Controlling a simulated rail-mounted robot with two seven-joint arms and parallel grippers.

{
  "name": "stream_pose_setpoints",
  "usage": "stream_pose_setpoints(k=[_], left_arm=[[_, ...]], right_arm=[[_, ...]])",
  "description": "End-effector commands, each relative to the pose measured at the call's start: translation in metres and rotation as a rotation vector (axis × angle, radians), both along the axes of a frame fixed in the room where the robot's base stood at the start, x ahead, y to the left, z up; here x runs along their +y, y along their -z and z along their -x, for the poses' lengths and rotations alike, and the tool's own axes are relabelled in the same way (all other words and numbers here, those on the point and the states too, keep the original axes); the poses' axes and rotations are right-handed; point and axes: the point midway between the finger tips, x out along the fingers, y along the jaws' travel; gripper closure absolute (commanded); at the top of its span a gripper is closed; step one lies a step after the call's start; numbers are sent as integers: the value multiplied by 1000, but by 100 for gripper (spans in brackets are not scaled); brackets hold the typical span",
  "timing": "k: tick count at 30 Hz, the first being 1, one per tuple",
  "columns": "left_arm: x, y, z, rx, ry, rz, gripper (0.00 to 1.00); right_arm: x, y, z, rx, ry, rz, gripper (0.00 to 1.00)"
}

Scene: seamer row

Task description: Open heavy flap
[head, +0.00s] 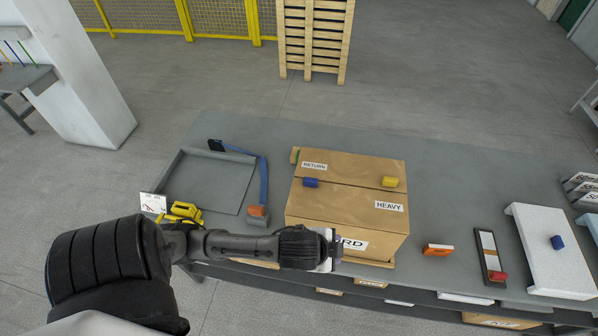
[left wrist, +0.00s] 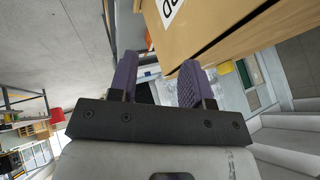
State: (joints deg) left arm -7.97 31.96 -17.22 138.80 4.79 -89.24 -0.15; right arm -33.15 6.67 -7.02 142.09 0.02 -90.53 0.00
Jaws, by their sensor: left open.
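A brown cardboard box (head: 345,222) stands on the grey table with its top closed. A seam runs across the top. The heavy flap (head: 350,200), labelled HEAVY, lies flat on the near side of it, and the flap labelled RETURN (head: 340,165) lies on the far side. A blue tab (head: 310,183) and a yellow tab (head: 389,182) sit along the seam. My left gripper (head: 333,250) is in front of the box's near face, partly covering its printed label. In the left wrist view its purple fingers (left wrist: 158,80) are apart and empty, beside the box (left wrist: 215,28).
A grey tray (head: 205,182), a blue-handled tool (head: 263,185) and a yellow tool (head: 183,212) lie left of the box. An orange-and-white block (head: 438,250), a narrow dark tray (head: 490,255) and a white platform (head: 550,245) are on the right. A wooden pallet stack (head: 313,38) stands behind.

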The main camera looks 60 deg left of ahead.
Motion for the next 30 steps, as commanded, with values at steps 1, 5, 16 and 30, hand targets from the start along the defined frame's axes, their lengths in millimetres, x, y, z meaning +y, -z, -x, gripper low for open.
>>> stream_pose_setpoints(k=[1,5,16,30], left_arm=[[9,-31,-14,-20,43,-56,55],[33,-73,-39,-19,151,-182,55],[173,-134,-40,291,274,-347,55],[249,-133,13,397,105,210,55]], right_arm=[[1,-22,0,0,2,-3,57],[0,-51,0,1,4,-2,57],[-2,-115,0,1,0,6,57],[-3,-132,1,1,-3,8,57]])
